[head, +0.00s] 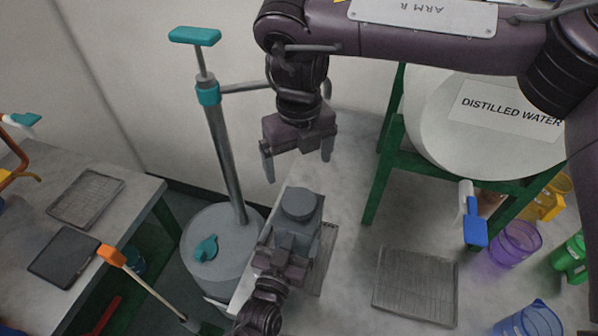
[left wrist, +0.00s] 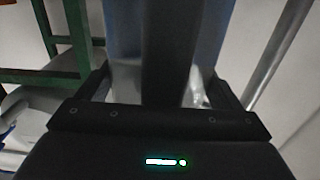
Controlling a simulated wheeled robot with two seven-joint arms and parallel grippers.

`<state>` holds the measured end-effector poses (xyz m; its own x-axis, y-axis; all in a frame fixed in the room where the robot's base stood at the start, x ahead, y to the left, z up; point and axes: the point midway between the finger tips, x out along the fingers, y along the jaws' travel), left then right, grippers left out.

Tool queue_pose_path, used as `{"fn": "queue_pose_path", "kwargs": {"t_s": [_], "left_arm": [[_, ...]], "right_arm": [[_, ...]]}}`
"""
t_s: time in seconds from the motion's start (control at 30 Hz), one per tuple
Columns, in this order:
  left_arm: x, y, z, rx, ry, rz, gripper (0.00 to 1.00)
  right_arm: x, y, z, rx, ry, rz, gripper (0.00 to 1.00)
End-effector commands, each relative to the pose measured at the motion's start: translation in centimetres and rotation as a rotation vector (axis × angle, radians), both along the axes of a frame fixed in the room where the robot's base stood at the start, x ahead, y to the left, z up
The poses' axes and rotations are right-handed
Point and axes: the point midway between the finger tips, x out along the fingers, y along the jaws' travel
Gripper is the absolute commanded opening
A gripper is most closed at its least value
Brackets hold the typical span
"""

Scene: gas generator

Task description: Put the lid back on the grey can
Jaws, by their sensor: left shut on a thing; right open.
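The grey can (head: 305,226) is upright at the table's left edge, beside the drum with the pump. A round grey piece that looks like its lid (head: 299,202) sits on top; I cannot tell how firmly it is seated. My left gripper (head: 288,248) is shut on the can from the near side. In the left wrist view the can (left wrist: 212,35) fills the space between the fingers (left wrist: 165,85), blurred and close. My right gripper (head: 298,168) is open and empty above the can, its fingers pointing down and apart from the lid.
A grey drum (head: 190,258) with a tall pump stands left of the can. A green stand (head: 395,160) bears a large distilled water container (head: 440,120). A drain mat (head: 415,285), purple jug (head: 515,242) and blue jug (head: 535,320) lie to the right. A side table (head: 130,205) is at left.

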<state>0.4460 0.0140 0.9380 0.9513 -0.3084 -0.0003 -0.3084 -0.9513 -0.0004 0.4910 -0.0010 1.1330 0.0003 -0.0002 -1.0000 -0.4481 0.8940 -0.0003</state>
Motion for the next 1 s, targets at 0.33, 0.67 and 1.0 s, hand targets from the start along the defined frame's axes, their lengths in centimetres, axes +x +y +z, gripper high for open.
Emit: {"fn": "queue_pose_path", "kwargs": {"t_s": [0.33, 0.67, 1.0], "left_arm": [[0.0, 0.0, 0.0, 0.000, -0.001, 0.000, 0.23], [-0.1, 0.0, 0.0, 0.000, 0.000, 0.000, 1.00], [-4.5, 1.4, -0.3, 0.001, 0.002, -0.002, 1.00]], "right_arm": [[0.0, 0.0, 0.4, 0.000, 0.001, 0.000, 0.93], [0.0, 0.0, 0.4, 0.000, 0.001, 0.000, 0.93], [0.0, 0.0, -0.9, 0.000, 0.001, 0.000, 0.93]]}}
